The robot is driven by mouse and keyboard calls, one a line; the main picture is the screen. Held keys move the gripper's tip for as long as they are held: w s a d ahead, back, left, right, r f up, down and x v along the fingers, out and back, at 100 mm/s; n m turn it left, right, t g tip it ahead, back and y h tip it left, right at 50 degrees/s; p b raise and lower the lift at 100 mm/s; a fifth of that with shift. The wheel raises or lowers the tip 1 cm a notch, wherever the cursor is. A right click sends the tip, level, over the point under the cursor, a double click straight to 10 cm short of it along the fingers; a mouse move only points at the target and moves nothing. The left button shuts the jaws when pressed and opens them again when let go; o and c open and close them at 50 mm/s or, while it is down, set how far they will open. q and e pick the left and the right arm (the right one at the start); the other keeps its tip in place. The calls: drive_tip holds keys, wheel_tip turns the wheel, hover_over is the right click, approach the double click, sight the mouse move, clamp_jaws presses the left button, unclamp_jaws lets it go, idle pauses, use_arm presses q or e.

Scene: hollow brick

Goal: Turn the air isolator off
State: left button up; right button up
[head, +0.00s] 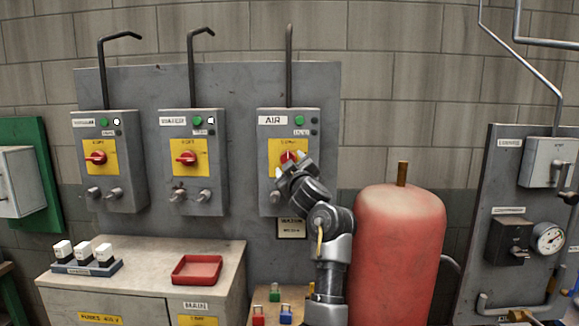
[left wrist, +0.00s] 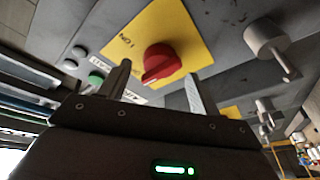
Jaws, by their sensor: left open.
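The air isolator (head: 262,145) is the rightmost of three grey boxes on the panel, labelled AIR. Its red rotary knob (head: 287,156) sits on a yellow plate (head: 275,147) and is partly hidden by my left gripper (head: 291,170). In the left wrist view the red knob (left wrist: 162,63) shows on its yellow plate, with its grip bar slanted. My left gripper (left wrist: 158,88) is open and empty. Its fingertips lie to either side of the knob, close to it; I cannot tell whether they touch it. My right gripper is not in view.
Two similar isolators (head: 105,157) (head: 190,157) with red knobs stand to the left. Below them is a cabinet (head: 215,260) with a red tray (head: 197,269) and white-topped blocks (head: 83,252). A red tank (head: 398,250) stands close to the right of my arm.

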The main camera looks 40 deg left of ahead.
use_arm(q)
drive_tip(key=b+v, duration=0.2)
drive_tip(key=v, duration=0.7)
drive_tip(key=shift+b, duration=0.35)
